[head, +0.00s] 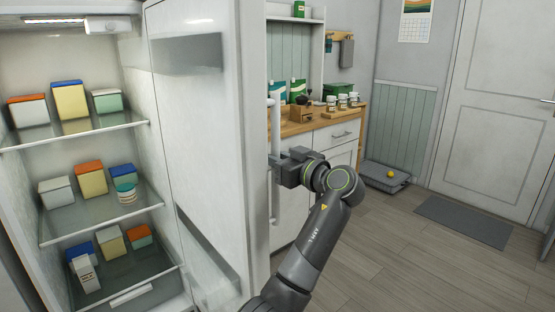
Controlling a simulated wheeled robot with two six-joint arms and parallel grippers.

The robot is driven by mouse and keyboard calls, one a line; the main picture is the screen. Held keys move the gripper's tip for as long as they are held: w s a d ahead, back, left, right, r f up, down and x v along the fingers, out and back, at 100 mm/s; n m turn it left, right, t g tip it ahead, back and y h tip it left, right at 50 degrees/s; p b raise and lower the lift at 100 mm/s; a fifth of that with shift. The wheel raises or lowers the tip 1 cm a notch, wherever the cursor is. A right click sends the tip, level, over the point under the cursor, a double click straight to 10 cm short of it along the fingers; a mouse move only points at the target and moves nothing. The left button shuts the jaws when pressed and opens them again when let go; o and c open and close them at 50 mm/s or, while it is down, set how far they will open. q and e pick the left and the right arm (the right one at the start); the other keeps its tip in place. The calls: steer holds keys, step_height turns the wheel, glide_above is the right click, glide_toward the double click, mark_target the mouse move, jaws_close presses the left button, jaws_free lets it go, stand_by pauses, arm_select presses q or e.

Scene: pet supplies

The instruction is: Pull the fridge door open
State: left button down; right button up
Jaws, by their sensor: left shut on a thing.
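The fridge door (202,130) stands open, with its inner side and shelf bins facing me. Its pale vertical handle bar (275,205) runs along the outer face, on the right of the door. My left gripper (279,160) is shut on the handle at about its middle. The left arm reaches up to it from the bottom of the picture. The fridge interior (75,148) is exposed at the left. My right gripper is not in view.
Several lidded tubs sit on the fridge's glass shelves (95,212). Behind the door are a wooden-topped counter (330,118) with jars and bags, and a low grey platform (383,183) with a yellow ball. A dark mat (463,221) lies by the white room door (503,110).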

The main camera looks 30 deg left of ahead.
arm_select(q)
steer(key=c, duration=1.4)
jaws_free()
steer(key=shift+a, duration=0.1)
steer(key=shift+c, duration=0.2)
steer(key=shift+o, duration=0.5)
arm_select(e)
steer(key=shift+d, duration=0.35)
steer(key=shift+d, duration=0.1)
